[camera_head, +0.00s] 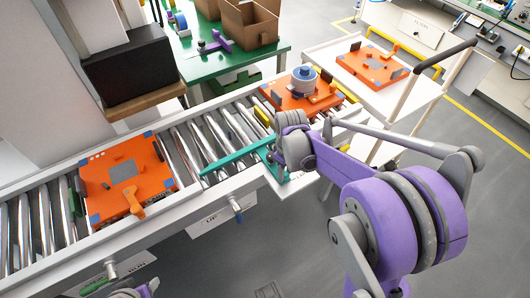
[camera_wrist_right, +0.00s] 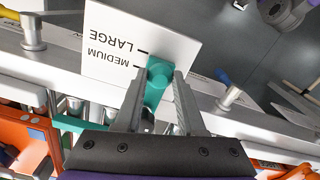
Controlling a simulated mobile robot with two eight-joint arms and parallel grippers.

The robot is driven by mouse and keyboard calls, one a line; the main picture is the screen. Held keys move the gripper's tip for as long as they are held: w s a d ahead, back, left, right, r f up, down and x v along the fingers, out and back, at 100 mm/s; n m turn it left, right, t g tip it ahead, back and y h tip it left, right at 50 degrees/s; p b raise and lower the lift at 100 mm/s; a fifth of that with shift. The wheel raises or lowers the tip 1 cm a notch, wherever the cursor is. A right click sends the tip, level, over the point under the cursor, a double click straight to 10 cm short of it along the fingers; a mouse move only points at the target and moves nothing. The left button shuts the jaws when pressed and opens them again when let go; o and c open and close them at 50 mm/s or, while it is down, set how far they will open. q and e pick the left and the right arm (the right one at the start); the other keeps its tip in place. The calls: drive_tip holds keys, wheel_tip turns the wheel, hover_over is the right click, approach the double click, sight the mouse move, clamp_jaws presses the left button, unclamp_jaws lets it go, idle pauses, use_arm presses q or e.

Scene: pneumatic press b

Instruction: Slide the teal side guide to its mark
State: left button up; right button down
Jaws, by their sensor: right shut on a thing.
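The teal side guide (camera_head: 238,158) is a long bar lying across the roller conveyor, with its handle end at the near rail. My right gripper (camera_head: 283,160) is at that end, its fingers partly hidden by its own wrist. In the right wrist view, the gripper (camera_wrist_right: 157,98) is shut on the guide's teal knob (camera_wrist_right: 158,75). A white scale plate (camera_wrist_right: 125,40) beside the knob reads MEDIUM and LARGE, each with a black tick. The knob is beside the MEDIUM tick; exact alignment is hard to tell. Only a piece of my left arm shows at the bottom edge.
An orange plate (camera_head: 105,190) lies on the rollers at left. Another orange fixture (camera_head: 290,103) with a blue-grey part is farther right on the conveyor. A white cart (camera_head: 400,95) with an orange plate stands beyond. A green table (camera_head: 225,62) holds cardboard boxes.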

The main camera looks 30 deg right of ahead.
drive_tip(key=shift+s, duration=0.1)
drive_tip(key=shift+s+d, duration=0.1)
drive_tip(key=shift+s, duration=1.05)
drive_tip(key=shift+c, duration=2.2)
unclamp_jaws()
wheel_tip(320, 180, up, 11)
drive_tip(key=p, duration=0.2)
drive_tip(key=s+a+r+m+t+p, duration=0.4)
drive_tip(key=s+a+p, duration=0.3)
drive_tip(key=s+a, duration=0.3)
drive_tip(key=shift+s+a+r+t, duration=0.3)
drive_tip(key=shift+s+a+t, duration=0.1)
drive_tip(key=shift+a+t, duration=0.3)
